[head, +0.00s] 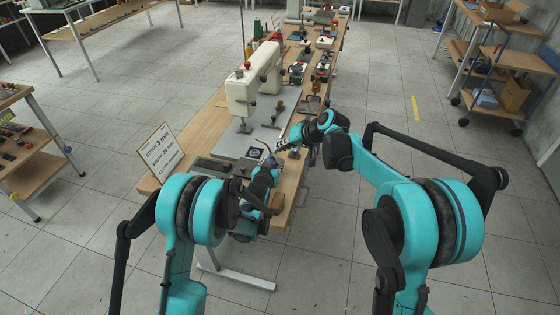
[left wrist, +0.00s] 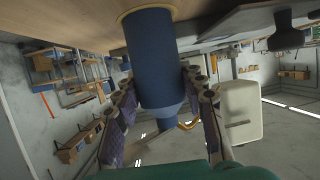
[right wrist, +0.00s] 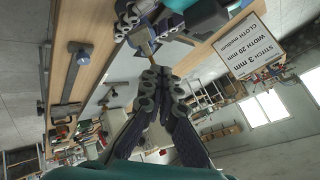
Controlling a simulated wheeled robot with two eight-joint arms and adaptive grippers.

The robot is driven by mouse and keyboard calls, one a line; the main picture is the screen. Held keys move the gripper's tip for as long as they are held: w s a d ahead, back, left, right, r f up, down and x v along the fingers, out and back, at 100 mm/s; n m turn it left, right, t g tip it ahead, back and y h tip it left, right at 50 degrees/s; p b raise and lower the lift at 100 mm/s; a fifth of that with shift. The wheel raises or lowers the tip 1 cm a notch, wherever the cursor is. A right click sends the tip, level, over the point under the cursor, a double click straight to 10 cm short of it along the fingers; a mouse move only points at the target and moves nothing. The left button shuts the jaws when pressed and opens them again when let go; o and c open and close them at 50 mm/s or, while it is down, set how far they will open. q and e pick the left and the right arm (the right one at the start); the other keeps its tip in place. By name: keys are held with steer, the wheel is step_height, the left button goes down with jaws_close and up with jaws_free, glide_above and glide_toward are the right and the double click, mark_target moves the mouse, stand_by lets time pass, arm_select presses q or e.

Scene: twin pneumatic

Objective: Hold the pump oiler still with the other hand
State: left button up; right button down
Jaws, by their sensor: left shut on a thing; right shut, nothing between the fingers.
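The pump oiler (left wrist: 153,60) has a blue cylindrical body, a brass-coloured rim at its base and a tapered end with a curved brass spout. My left gripper (left wrist: 165,95) is shut on it, one finger on each side of the body, in the left wrist view. In the head view the left gripper (head: 268,163) hides most of the oiler. My right gripper (head: 284,144) is close beside it, on the right. In the right wrist view the right gripper (right wrist: 158,78) is shut and empty, its tips just below the left gripper's fingers. I cannot tell whether it touches the oiler.
A cream sewing machine (head: 243,92) stands on the long wooden table (head: 205,125), behind the grippers. A printed card (head: 161,152) stands at the table's left edge. Several small items line the table further back. Shelves (head: 500,70) stand to the right across open floor.

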steer(key=shift+r, duration=1)
arm_select(q)
steer(key=o, duration=1.5)
steer(key=shift+c, duration=0.2)
steer(key=v, duration=1.2)
